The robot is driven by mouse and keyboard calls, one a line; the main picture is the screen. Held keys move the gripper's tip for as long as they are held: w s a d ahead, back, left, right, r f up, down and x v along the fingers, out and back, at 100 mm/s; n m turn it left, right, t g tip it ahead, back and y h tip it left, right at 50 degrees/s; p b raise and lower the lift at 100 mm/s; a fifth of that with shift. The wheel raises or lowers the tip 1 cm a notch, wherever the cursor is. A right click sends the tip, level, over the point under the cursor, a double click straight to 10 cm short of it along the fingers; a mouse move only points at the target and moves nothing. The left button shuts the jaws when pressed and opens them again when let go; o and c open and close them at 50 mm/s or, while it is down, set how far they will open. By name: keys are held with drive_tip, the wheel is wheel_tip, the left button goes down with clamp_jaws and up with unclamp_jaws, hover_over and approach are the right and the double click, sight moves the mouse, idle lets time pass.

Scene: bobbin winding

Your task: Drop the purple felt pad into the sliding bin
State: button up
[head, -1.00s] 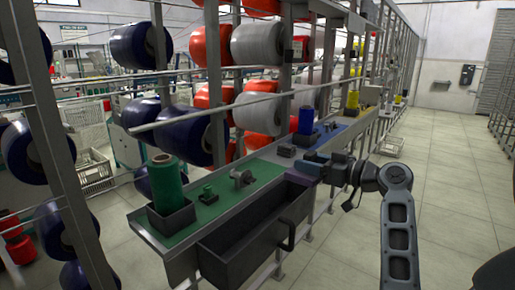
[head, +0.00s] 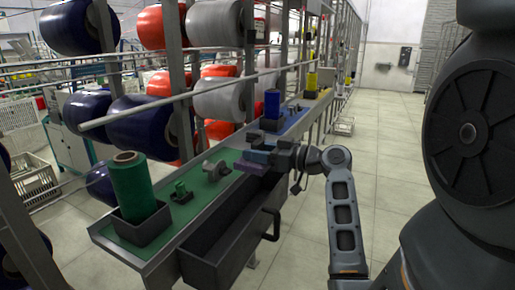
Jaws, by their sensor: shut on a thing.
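The purple felt pad (head: 249,168) is a small flat purple piece over the far end of the sliding bin. My gripper (head: 261,156) is shut on it, reaching in from the right. The fingertips are small and partly hide the pad. The sliding bin (head: 215,262) is a long dark grey open-topped box with a handle, pulled out below the front edge of the green bench top. Its inside is in shadow.
A green thread cone (head: 133,192) stands in a dark tray on the green bench top (head: 190,212). A small green part (head: 181,192) and a grey metal part (head: 214,170) lie beside it. A blue spool (head: 272,104) stands further back. Floor at right is clear.

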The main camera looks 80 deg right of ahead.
wheel_tip(320, 180, down, 4)
drive_tip(key=shift+f+b, duration=0.1)
drive_tip(key=shift+b, duration=0.85)
drive_tip(key=shift+f+b, duration=1.1)
drive_tip(key=shift+b, duration=0.05)
drive_tip(key=o, duration=1.1)
drive_tip(key=shift+o, duration=0.2)
drive_tip(key=shift+s, duration=0.15)
drive_tip(key=b+v, duration=0.1)
drive_tip(key=v, duration=0.6)
drive_tip(key=shift+s, duration=0.3)
drive_tip(key=shift+a, duration=0.1)
